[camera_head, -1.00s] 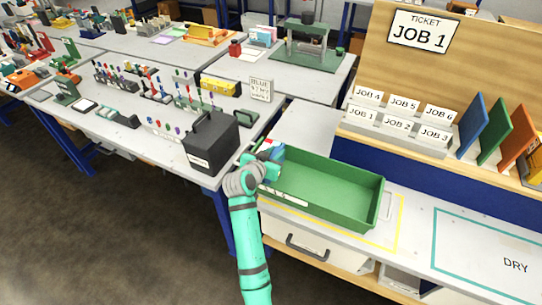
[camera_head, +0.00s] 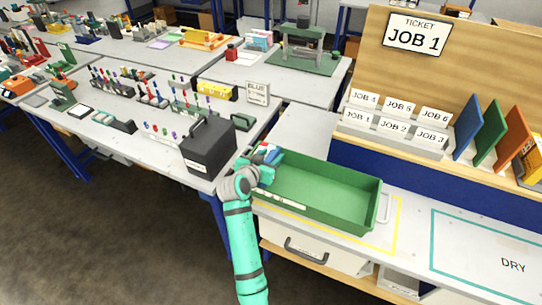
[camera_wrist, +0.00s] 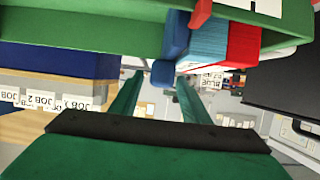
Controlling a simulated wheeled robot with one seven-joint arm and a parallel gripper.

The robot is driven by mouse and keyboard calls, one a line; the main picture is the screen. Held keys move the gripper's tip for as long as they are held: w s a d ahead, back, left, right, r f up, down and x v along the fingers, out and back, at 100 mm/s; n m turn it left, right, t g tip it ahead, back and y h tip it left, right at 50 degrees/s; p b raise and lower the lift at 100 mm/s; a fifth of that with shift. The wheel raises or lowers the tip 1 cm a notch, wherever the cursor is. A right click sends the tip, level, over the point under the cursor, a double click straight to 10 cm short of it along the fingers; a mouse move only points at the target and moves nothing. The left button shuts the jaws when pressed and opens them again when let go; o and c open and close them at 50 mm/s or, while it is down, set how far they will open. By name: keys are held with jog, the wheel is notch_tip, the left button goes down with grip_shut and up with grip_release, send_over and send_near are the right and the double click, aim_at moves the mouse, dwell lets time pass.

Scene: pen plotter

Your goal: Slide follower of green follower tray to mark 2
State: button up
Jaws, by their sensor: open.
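The green tray (camera_head: 335,213) stands on the bench at centre right, open at the top and empty over most of its floor. Blue and red pieces (camera_head: 268,152) sit at its left end, partly hidden by my gripper. In the wrist view the tray wall (camera_wrist: 90,30) runs across the top. Beside it are a blue piece with a small knob (camera_wrist: 163,73), a pale blue stack (camera_wrist: 205,45) and a red piece (camera_wrist: 243,47). I cannot tell which is the follower. My gripper (camera_wrist: 157,84) is open, its fingertips close to the blue knob; contact cannot be told. No mark numbers are readable.
A black box (camera_head: 208,148) stands just left of the tray on the neighbouring table. A card rack (camera_head: 395,128) and the blue bench panel (camera_head: 440,178) lie behind the tray. The DRY area (camera_head: 485,255) at right is clear.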

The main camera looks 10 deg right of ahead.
jog(key=v, duration=1)
jog(key=shift+a, duration=0.1)
